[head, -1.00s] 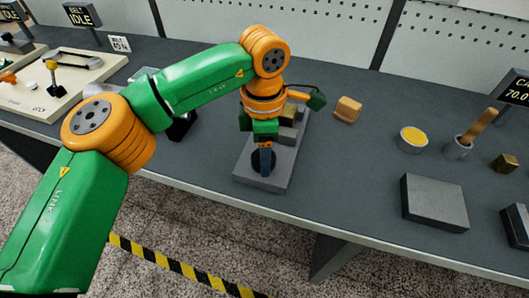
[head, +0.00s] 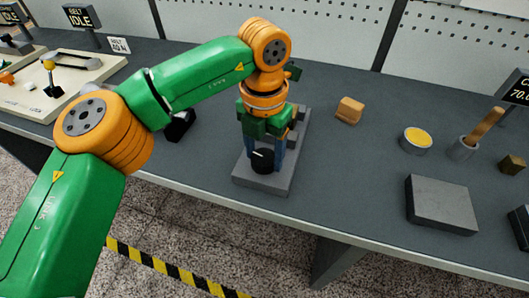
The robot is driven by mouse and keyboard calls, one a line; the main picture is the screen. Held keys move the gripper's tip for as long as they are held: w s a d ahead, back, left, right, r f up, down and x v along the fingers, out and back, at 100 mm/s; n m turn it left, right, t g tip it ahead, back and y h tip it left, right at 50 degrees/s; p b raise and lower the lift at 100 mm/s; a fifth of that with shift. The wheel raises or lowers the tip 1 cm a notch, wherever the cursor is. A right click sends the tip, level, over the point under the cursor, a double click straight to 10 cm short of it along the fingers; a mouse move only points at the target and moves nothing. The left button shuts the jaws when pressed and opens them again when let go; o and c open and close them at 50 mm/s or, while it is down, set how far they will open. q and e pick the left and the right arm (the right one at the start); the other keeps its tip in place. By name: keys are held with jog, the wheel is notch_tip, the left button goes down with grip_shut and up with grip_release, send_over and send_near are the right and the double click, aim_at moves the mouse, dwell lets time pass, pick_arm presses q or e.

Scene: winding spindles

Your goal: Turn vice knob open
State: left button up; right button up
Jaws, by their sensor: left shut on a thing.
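The vice (head: 249,176) is a grey block on a flat base near the front edge of the table. Its black knob (head: 262,161) faces the front and has a white mark on it. My left gripper (head: 265,156) reaches down over it, with one blue finger on each side of the knob, and is shut on it. The green gripper body and orange wrist hide much of the vice's rear part and jaws. My right gripper is not in view.
A wooden block (head: 350,110) lies right of the vice. Further right are a yellow-topped tin (head: 417,140), a cup with a wooden handle (head: 463,149), a small brass block (head: 511,165) and a grey slab (head: 441,204). A cream panel (head: 75,88) with levers is at left.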

pick_arm(q)
jog(key=n+b, duration=0.1)
jog(key=n, duration=0.4)
jog(key=shift+f+n, duration=0.15)
jog(key=shift+n, duration=0.15)
jog(key=n+b, duration=0.1)
jog(key=n, duration=0.3)
jog(key=shift+s, duration=0.1)
jog(key=n+b, duration=0.1)
jog(key=n, duration=0.4)
jog(key=shift+n+b, duration=0.35)
jog(key=shift+n, duration=0.05)
jog(key=shift+n+b, duration=0.65)
jog(key=shift+n, duration=1.85)
jog(key=o, duration=1.4)
